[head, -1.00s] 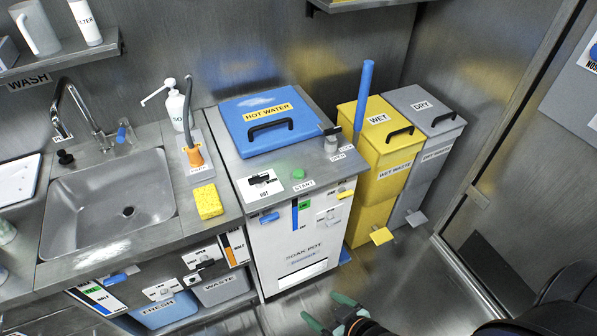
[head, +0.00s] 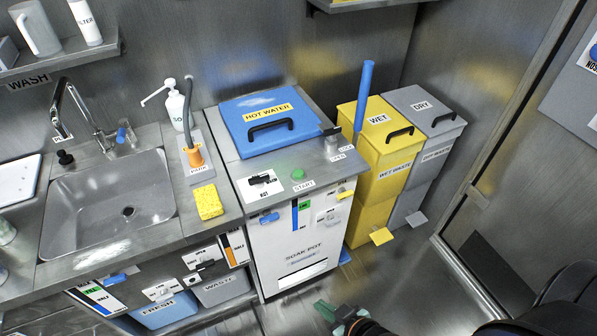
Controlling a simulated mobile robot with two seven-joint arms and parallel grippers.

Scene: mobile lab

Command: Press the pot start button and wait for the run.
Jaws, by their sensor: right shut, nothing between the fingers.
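The soak pot (head: 290,245) is a white-fronted cabinet with a steel top, between the sink counter and the yellow bin. Its blue lid (head: 262,108), marked HOT WATER, is closed. The green start button (head: 298,174) sits on the front part of the top, above the START label (head: 303,187). A black knob switch (head: 263,180) is left of it, by the HOT label. My right gripper (head: 325,308) is low at the bottom edge, in front of the pot and well away from the button. It is shut and empty. My left gripper is out of view.
A steel sink (head: 110,205), a yellow sponge (head: 208,202) and a soap bottle (head: 177,108) are on the left. The yellow wet bin (head: 385,172) and grey dry bin (head: 425,165) have pedals near the floor.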

